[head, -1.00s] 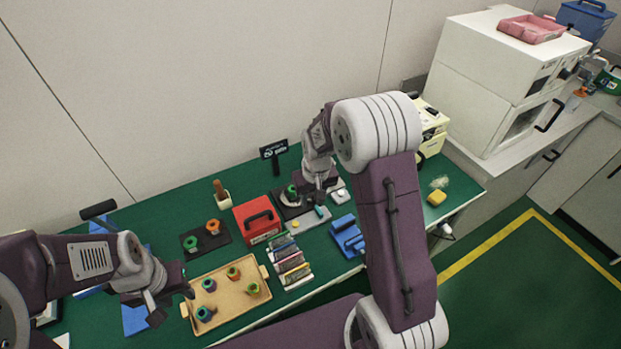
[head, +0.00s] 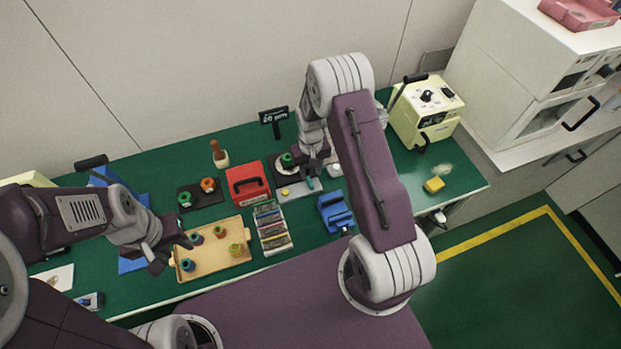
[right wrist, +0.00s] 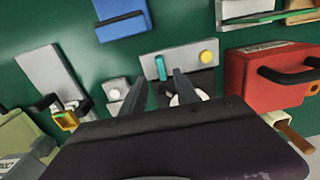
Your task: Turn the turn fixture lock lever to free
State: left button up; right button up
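The turn fixture is a dark base with a grey front plate (right wrist: 182,62) carrying a teal lever (right wrist: 161,67) and a yellow round knob (right wrist: 207,56). In the head view the teal lever (head: 311,184) shows just below my right gripper (head: 314,172). A green-topped round part (head: 287,159) sits on the fixture beside the gripper. In the right wrist view my right gripper (right wrist: 160,80) is open, its fingertips either side of the lever's near end; contact cannot be told. My left gripper (head: 170,254) is apparently open and empty beside the tan tray.
A red case (head: 247,184) stands left of the fixture, a blue box (head: 335,212) to its front right. A cream machine (head: 425,108) stands at the back right. A black sign (head: 273,116) stands behind the fixture.

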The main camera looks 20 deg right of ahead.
aim_at(310, 182)
jog(key=f, duration=0.5)
jog(key=shift+a+f+p, duration=0.2)
jog(key=shift+a+p, duration=0.05)
jog(key=shift+p, duration=0.05)
jog(key=shift+d+f, duration=0.15)
jog(key=shift+f, duration=0.05)
grip_shut()
